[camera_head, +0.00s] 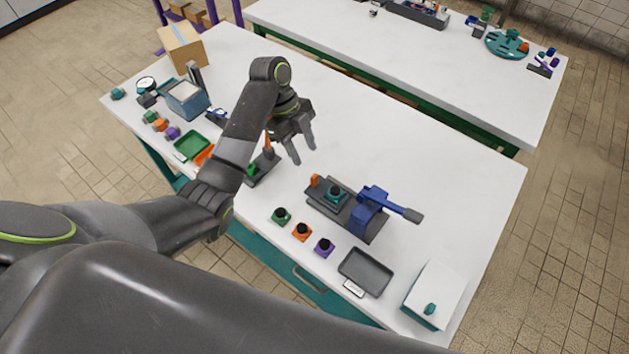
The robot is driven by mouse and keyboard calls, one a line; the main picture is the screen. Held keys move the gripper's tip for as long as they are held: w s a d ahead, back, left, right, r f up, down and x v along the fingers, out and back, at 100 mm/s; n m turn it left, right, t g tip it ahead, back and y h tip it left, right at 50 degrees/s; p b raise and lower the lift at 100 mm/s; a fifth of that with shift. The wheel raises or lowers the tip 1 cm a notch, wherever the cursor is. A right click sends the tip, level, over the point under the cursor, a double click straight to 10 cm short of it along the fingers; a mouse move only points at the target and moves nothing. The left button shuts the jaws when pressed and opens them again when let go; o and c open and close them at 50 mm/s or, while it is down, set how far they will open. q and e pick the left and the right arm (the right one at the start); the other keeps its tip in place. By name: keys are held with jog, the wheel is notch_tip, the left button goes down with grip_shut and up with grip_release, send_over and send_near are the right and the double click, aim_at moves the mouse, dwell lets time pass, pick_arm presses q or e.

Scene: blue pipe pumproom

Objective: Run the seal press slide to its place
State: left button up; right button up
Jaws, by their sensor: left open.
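The seal press (368,207) is a blue upright body with a lever ending in a dark grip that points right. It stands on a grey base on the white workbench (440,170). My right gripper does not show.
Green, orange and purple pieces with black tops (302,232) stand in front of the press. A grey tray (366,272) and a white-topped box (436,295) are at the front right. A small dark stand (262,168) is close left of my gripper. The bench's right side is clear.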

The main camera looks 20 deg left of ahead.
aim_at(314, 176)
pick_arm(q)
jog(key=b+x, duration=0.2)
jog(key=x, duration=0.2)
jog(key=shift+f+b, duration=0.25)
jog(key=shift+b, duration=0.05)
jog(key=p+x, duration=0.1)
jog(key=x, duration=0.2)
jog(key=shift+d+f, duration=0.2)
jog(key=shift+d, duration=0.05)
jog(key=shift+s+d+f, duration=0.1)
jog(key=shift+d+f, duration=0.1)
jog(key=shift+f, duration=0.45)
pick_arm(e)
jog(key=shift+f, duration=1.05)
pick_arm(q)
jog(key=shift+c, duration=0.4)
grip_shut()
